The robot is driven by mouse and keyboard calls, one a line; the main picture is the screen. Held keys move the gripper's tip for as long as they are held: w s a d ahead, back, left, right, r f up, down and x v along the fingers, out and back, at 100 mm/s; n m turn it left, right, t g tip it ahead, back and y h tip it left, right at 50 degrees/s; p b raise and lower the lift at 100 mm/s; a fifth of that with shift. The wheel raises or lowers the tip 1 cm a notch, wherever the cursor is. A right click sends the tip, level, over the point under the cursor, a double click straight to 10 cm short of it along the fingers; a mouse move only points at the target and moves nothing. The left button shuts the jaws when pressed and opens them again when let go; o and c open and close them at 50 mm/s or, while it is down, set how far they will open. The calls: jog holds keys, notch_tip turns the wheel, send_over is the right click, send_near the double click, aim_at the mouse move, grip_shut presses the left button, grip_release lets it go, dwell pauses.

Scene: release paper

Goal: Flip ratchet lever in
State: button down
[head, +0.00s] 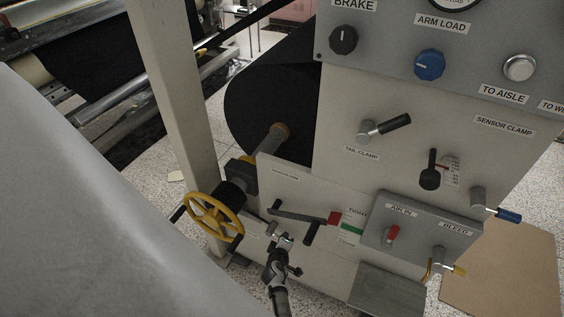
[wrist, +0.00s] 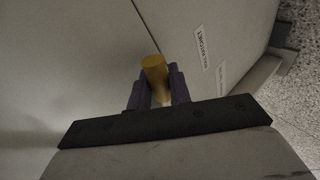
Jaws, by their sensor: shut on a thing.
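A yellow round-ended lever handle (wrist: 155,72) stands between the two purple fingers of my gripper (wrist: 160,86) in the wrist view. The fingers are closed on its sides, and its rounded end shows past them. A label (wrist: 202,47) that appears to read "roll ratchet" is on the pale panel just right of it. In the head view my gripper (head: 281,241) is low against the front of the machine, right of the yellow handwheel. There the handle is hidden or too small to make out.
The yellow handwheel (head: 214,217) is close on the left. A dark crank-like lever (head: 297,215) lies just above my gripper. A grey air box (head: 420,228) with a red lever juts out to the right. A large grey roll (head: 90,220) fills the left foreground.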

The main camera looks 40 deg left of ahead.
jog(key=shift+r+n+h+p, duration=0.65)
jog(key=shift+r+n+h, duration=0.15)
jog(key=shift+r+h, duration=0.15)
jog(key=shift+a+r+n+t+h, duration=0.1)
jog(key=shift+r+n+t+h, duration=0.3)
jog(key=shift+r+n+h, duration=0.35)
jog(key=shift+a+r+n+h, duration=0.25)
jog(key=shift+r+n+h, duration=0.2)
jog(key=shift+n+h, duration=0.35)
jog(key=shift+s+a+r+n+t+h, duration=0.1)
jog(key=shift+a+r+n+t+h, duration=0.15)
jog(key=shift+r+n+t+h, duration=0.25)
jog(key=shift+s+a+r+n+t+h, duration=0.1)
jog(key=shift+a+r+n+t+h, duration=0.2)
jog(key=shift+h, duration=0.4)
jog(key=c, duration=1.6)
grip_release()
jog(key=b+v, duration=0.1)
jog(key=v, duration=1.2)
jog(key=shift+s+r, duration=0.25)
jog(key=shift+r, duration=0.05)
